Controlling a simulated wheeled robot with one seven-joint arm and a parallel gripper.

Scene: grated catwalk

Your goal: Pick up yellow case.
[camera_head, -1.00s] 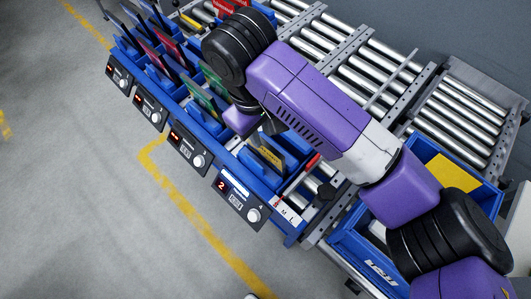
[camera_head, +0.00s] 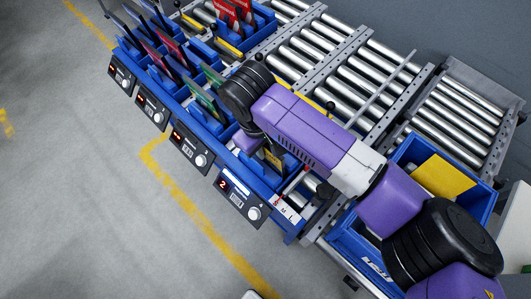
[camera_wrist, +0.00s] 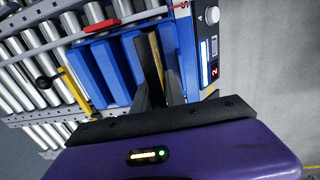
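A thin yellow case (camera_head: 273,160) stands on edge in the front blue bin (camera_head: 291,172), behind the display reading 2. My arm covers part of it in the head view. In the wrist view its narrow edge (camera_wrist: 155,50) shows between the two dark fingers of my gripper (camera_wrist: 157,75). The fingers are apart, one on each side of the case's edge. I cannot make out firm contact. In the head view my fingers are mostly hidden beneath my wrist.
A row of blue bins with red and green cases (camera_head: 208,95) runs to the upper left. Metal roller conveyors (camera_head: 345,80) lie behind. A blue crate (camera_head: 358,262) with a yellow item (camera_head: 443,176) stands at right, partly behind my arm. The floor (camera_head: 80,190) at left is clear.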

